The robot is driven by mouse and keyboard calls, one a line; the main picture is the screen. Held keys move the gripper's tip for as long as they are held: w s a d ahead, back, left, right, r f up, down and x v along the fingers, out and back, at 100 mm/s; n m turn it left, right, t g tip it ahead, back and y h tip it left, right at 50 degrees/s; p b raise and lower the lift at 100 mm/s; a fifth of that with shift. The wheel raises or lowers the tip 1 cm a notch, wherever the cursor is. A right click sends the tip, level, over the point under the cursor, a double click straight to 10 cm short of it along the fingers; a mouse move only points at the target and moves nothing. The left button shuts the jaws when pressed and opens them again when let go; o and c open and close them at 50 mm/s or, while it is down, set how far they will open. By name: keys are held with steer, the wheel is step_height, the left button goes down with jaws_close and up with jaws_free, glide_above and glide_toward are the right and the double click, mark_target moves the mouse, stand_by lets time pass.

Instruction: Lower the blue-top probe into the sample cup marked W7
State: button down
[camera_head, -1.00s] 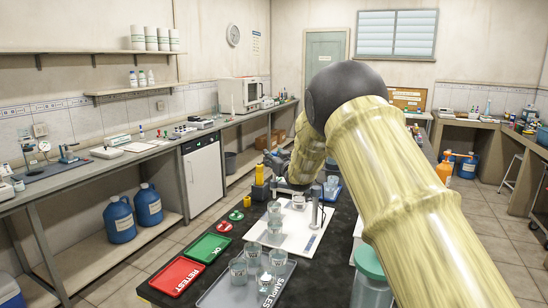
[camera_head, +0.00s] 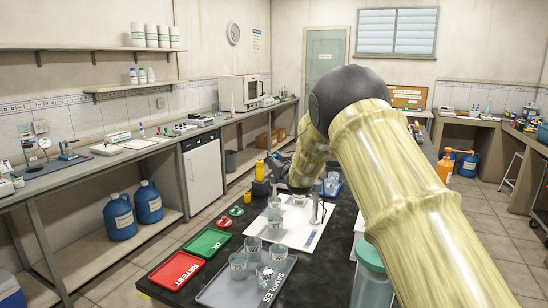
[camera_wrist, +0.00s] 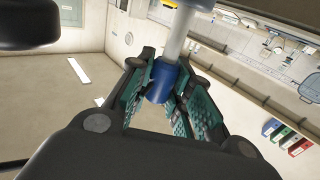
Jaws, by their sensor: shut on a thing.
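In the wrist view, my gripper (camera_wrist: 164,84) is shut on the blue-top probe, with its blue top (camera_wrist: 160,82) between the teal-padded fingers and a pale shaft (camera_wrist: 181,32) running out towards the picture's top edge. In the head view, my gripper (camera_head: 282,170) is over the far part of the dark bench, partly hidden by my arm. The probe is hard to make out there. Clear cups stand near the white board (camera_head: 304,236), one (camera_head: 274,207) close below the gripper. I cannot read W7 on any cup.
Several cups stand on or near the grey SAMPLES tray (camera_head: 222,294). A red RETEST tray (camera_head: 178,270) and green OK tray (camera_head: 209,242) lie left of it. A metal post (camera_head: 316,205) and a yellow-topped item (camera_head: 260,170) are near the gripper. A large jar (camera_head: 370,285) stands at front right.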

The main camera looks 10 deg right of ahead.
step_height(320, 180, down, 4)
steer(key=shift+w+d+b, duration=0.1)
steer(key=shift+b, duration=0.45)
steer(key=shift+r, duration=0.1)
steer(key=c, duration=1.3)
jaws_free()
steer(key=s, duration=0.4)
steer(key=s+d, duration=0.1)
steer(key=s, duration=0.3)
steer(key=s+d, duration=0.1)
steer(key=s, duration=0.3)
steer(key=shift+p, duration=0.4)
